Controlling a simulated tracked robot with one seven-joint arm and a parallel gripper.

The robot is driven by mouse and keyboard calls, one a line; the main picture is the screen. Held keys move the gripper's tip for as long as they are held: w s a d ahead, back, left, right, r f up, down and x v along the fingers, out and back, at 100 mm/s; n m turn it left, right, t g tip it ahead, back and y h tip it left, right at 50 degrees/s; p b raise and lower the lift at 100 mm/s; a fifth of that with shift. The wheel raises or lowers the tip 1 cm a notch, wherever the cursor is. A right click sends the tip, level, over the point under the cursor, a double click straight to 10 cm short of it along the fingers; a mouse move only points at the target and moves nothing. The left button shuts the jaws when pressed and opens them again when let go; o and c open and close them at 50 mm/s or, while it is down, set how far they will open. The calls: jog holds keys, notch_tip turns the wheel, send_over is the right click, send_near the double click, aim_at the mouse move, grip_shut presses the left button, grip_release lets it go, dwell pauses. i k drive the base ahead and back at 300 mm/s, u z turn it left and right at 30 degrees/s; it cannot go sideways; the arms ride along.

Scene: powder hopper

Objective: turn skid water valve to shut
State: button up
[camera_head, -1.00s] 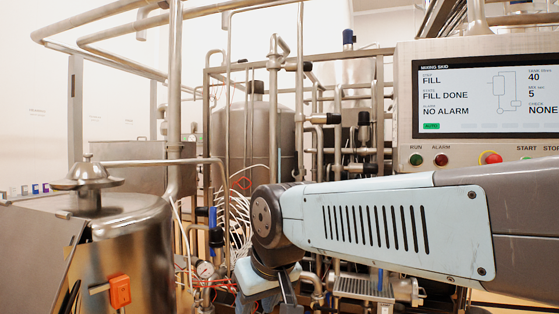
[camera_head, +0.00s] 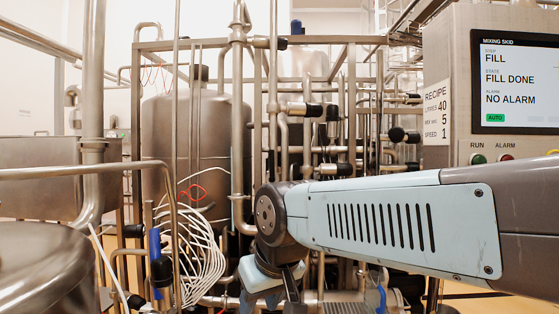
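A valve with an upright blue handle (camera_head: 155,245) stands at lower left, beside a bundle of white hoses. A second blue handle (camera_head: 381,298) shows low at the right of centre, partly cut off by the bottom edge. No readable label shows which one is the skid water valve. My arm reaches in from the right and bends down at the centre. My gripper's fingertips are below the picture, so whether it is open or shut does not show. The skid screen (camera_head: 517,82) reads FILL, FILL DONE, NO ALARM, with a green AUTO tag.
The pipe frame (camera_head: 258,45) and a steel tank (camera_head: 165,135) stand behind my arm. A rounded steel vessel (camera_head: 40,265) fills the lower left, with a bent pipe (camera_head: 90,170) above it. White hoses (camera_head: 195,250) hang beside the upright blue handle. A recipe plate (camera_head: 436,112) is on the cabinet.

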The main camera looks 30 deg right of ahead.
aim_at(271, 179)
jog(key=z, duration=0.4)
jog(key=i, duration=1.1)
jog(key=z, duration=0.35)
